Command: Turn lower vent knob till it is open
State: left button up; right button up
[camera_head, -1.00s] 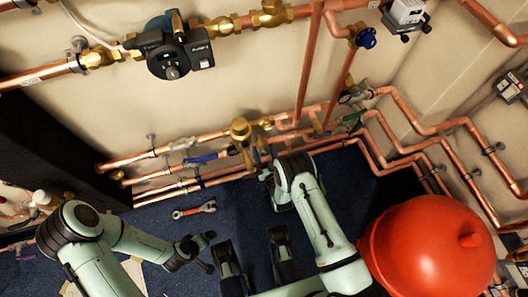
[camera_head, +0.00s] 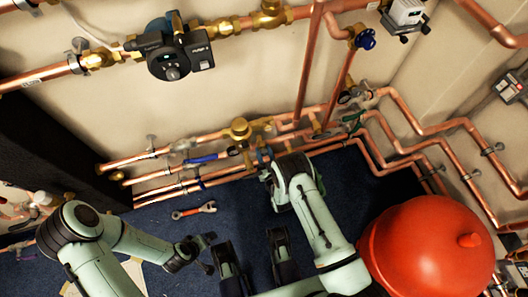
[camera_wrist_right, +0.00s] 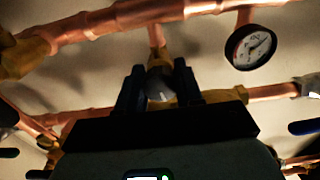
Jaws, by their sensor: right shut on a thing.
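The lower vent knob (camera_wrist_right: 160,90) shows in the right wrist view as a small, pale grey, rounded piece on a brass fitting under a copper pipe. My right gripper (camera_wrist_right: 160,84) has a dark finger on each side of the knob and is shut on it. In the head view my right gripper (camera_head: 264,160) reaches in to the lower pipes, and its own arm and wrist hide the knob. My left gripper (camera_head: 207,252) hangs over the blue floor at the lower left, away from the pipes. Its fingers are too small and dark to read.
A pressure gauge (camera_wrist_right: 251,47) hangs right of the gripper. A blue valve lever (camera_head: 200,159) and a brass valve (camera_head: 240,130) sit left of it. A red tank (camera_head: 425,245) stands beside my right arm. A wrench (camera_head: 194,210) lies on the floor.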

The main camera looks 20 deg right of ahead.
jog(key=n, duration=1.1)
jog(key=shift+n, duration=0.4)
jog(key=n, duration=0.5)
jog(key=shift+f+n, duration=0.1)
jog(key=shift+n, duration=0.2)
pick_arm(q)
jog(key=shift+w+a+f, duration=0.1)
jog(key=shift+w+f, duration=0.05)
jog(key=shift+w, duration=0.05)
pick_arm(e)
jog(key=n, duration=0.4)
jog(key=shift+d+n, duration=0.1)
jog(key=shift+n, duration=0.2)
jog(key=o, duration=1)
jog(key=shift+o, duration=0.2)
